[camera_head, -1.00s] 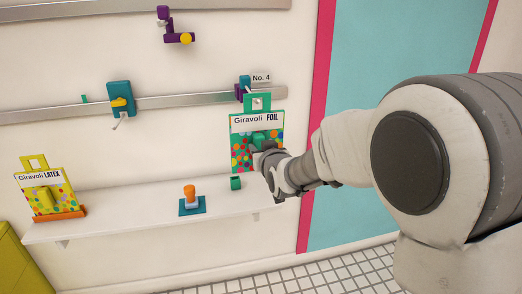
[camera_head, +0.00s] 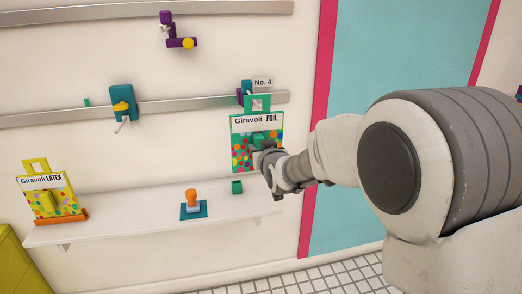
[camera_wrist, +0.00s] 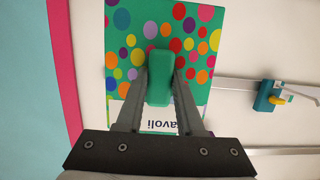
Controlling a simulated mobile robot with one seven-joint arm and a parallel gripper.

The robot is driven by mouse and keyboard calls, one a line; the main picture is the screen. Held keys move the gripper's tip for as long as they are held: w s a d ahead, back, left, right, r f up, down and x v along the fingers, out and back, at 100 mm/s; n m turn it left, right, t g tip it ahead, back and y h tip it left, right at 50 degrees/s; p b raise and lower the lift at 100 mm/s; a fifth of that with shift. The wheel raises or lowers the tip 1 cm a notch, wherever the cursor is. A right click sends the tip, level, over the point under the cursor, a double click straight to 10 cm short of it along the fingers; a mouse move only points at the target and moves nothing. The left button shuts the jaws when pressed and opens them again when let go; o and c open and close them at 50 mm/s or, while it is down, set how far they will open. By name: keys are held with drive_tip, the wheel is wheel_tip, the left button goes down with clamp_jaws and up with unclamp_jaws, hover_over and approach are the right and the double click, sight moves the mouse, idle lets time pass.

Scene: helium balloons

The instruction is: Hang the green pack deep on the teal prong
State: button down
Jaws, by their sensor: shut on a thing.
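The green pack (camera_head: 243,157), printed "Giravoli FOIL" with colored dots, hangs upright in front of the wall rail. My gripper (camera_head: 262,150) is shut on the green block (camera_wrist: 159,75) on the pack's face, one finger on each side. The pack's top tab (camera_head: 265,98) has a square hole. The tab hides most of that mount, and I cannot tell whether a prong passes through the hole. Another teal mount (camera_head: 119,94) with a yellow part and thin prong is further left.
Below is a white shelf (camera_head: 130,218) with a yellow "Giravoli LATEX" pack (camera_head: 68,205), an orange knob on a teal base (camera_head: 191,198) and a small green block (camera_head: 237,187). A purple mount (camera_head: 168,35) is on the upper rail. Floor shows lower right.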

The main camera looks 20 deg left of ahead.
drive_tip(key=r+x, duration=0.1)
drive_tip(key=x, duration=0.5)
drive_tip(key=shift+r+p, duration=0.4)
idle(0.7)
drive_tip(key=shift+w+a+f+b, duration=0.1)
drive_tip(key=shift+w+f+b, duration=0.05)
drive_tip(key=shift+f+b, duration=0.75)
idle(0.6)
drive_tip(key=shift+r, duration=0.2)
drive_tip(key=shift+c, duration=2.3)
unclamp_jaws()
drive_tip(key=b+v, duration=0.3)
drive_tip(key=v, duration=0.5)
drive_tip(key=shift+f, duration=0.1)
